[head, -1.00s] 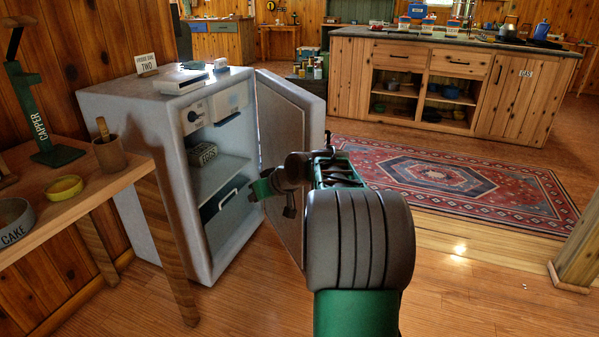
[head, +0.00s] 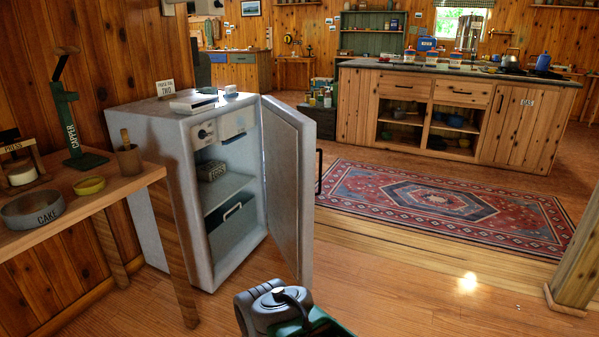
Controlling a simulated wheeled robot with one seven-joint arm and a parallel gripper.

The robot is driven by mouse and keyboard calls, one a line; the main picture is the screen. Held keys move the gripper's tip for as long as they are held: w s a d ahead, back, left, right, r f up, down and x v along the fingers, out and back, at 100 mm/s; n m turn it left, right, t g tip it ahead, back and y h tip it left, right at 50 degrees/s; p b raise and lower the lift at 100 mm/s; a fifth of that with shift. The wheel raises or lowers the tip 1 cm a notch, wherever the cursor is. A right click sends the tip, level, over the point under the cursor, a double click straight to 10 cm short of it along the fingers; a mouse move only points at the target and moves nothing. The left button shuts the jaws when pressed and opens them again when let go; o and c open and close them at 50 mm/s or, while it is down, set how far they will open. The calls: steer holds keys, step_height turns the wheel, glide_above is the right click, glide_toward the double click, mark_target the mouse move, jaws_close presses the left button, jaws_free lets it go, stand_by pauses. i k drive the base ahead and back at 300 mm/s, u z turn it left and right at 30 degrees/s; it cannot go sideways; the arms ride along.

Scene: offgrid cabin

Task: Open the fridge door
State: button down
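The small white fridge (head: 155,195) stands against the wood wall at the left. Its door (head: 288,180) is swung wide open, hinged on the right side, with its inner face showing. A dark handle (head: 319,171) shows past the door's outer edge. Inside are a shelf (head: 226,190), a small box (head: 211,170) and a drawer with a dark handle (head: 231,211). Part of my arm shows at the bottom middle, below and apart from the door. My gripper's fingers are not visible.
A wooden table (head: 95,197) with a cake tin (head: 32,209), a yellow bowl (head: 89,185) and a capper (head: 68,120) stands left of the fridge. A patterned rug (head: 440,205) and a wooden counter (head: 450,105) lie to the right. The floor before the fridge is clear.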

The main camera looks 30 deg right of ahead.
mark_target(290, 136)
steer(key=z, duration=0.3)
steer(key=i, duration=0.85)
steer(key=u, duration=0.65)
steer(key=i, duration=0.55)
steer(key=u, duration=0.5)
